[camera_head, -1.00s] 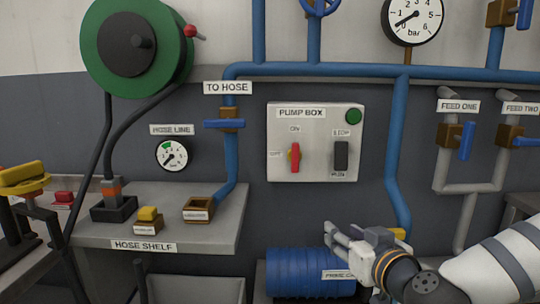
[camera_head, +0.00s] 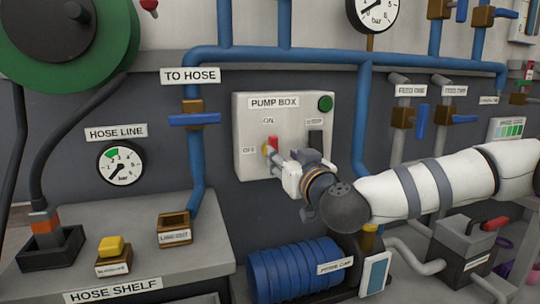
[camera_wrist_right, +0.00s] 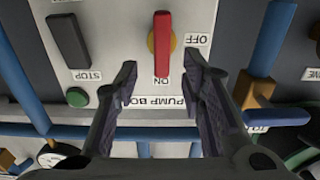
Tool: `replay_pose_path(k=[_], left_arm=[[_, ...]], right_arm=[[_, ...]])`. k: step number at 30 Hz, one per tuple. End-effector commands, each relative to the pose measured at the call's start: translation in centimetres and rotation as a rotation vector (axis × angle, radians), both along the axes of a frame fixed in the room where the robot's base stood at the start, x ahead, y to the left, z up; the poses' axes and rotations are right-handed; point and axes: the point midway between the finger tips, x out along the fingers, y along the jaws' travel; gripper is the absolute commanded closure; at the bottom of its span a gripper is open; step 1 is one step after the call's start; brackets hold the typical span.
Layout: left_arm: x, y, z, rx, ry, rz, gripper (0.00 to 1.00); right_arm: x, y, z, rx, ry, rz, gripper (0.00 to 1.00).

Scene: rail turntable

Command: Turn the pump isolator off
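The pump isolator is a red handle on a yellow disc (camera_head: 272,147) on the light grey pump box (camera_head: 250,118). In the right wrist view, which is upside down, the red handle (camera_wrist_right: 162,35) points to the ON label, with OFF to its side. My right gripper (camera_head: 273,160) is at the front of the box, hiding the handle's lower part in the head view. Its fingers (camera_wrist_right: 160,72) are open, one on each side of the handle's line, with nothing gripped. I cannot tell whether the fingertips reach past the handle's face. My left gripper is not in view.
A black switch (camera_head: 315,138) and a green button (camera_head: 325,103) sit on the box's right side. Blue pipes (camera_head: 365,110) run around the box. The hose shelf (camera_head: 75,245) is at lower left, and a blue ribbed drum (camera_head: 290,270) lies below.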

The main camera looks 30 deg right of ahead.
Motion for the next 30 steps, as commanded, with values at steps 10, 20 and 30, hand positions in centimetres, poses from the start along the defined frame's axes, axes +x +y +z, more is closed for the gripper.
replay_pose_path(k=[10, 20, 30], left_arm=[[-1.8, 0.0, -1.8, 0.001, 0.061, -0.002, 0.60], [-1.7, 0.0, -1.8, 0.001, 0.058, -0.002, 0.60], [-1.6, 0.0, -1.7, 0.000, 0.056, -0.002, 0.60]], right_arm=[[5.5, -1.3, -0.4, 0.001, 0.005, 0.001, 0.63], [5.6, -1.3, -0.1, 0.001, 0.001, 0.002, 0.79], [5.6, -1.3, 0.0, 0.003, 0.000, 0.001, 1.00]])
